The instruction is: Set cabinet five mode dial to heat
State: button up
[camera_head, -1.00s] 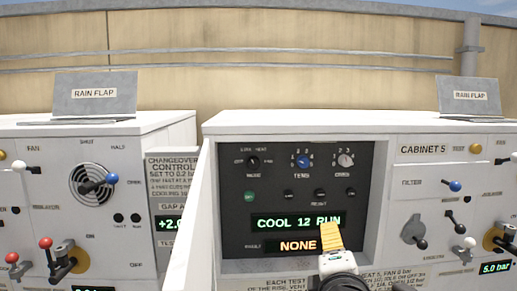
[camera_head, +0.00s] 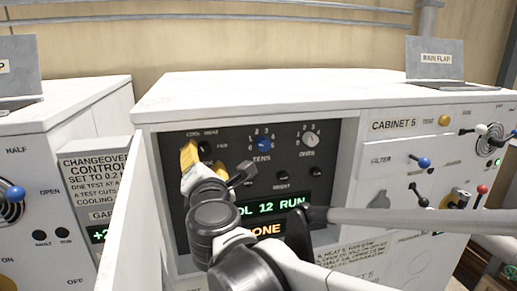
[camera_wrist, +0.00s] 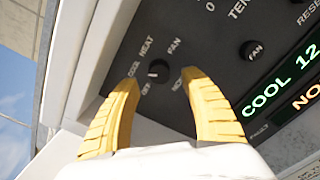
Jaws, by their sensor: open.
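The black mode dial (camera_wrist: 158,72) sits on cabinet five's dark panel (camera_wrist: 215,50), with OFF, COOL, HEAT and FAN lettered around it. In the wrist view my gripper (camera_wrist: 161,80) is open, its yellow fingers on either side of the dial. I cannot tell whether they touch it. The dial's pointer setting is too small to be sure of. In the head view my gripper (camera_head: 190,155) is at the panel's upper left, partly hiding the mode dial (camera_head: 205,149). The green display (camera_wrist: 280,85) reads COOL 12, partly cut off; my arm covers part of it in the head view.
The blue tens dial (camera_head: 262,143) and grey ones dial (camera_head: 310,139) are right of the mode dial. A white side panel (camera_head: 135,220) borders the recess at left. Cabinet five's front (camera_head: 400,140) carries more levers.

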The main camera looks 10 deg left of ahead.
aim_at(204, 153)
jog(key=shift+x, duration=1.7)
jog(key=shift+s+d+r, duration=0.1)
jog(key=shift+d, duration=0.05)
grip_shut()
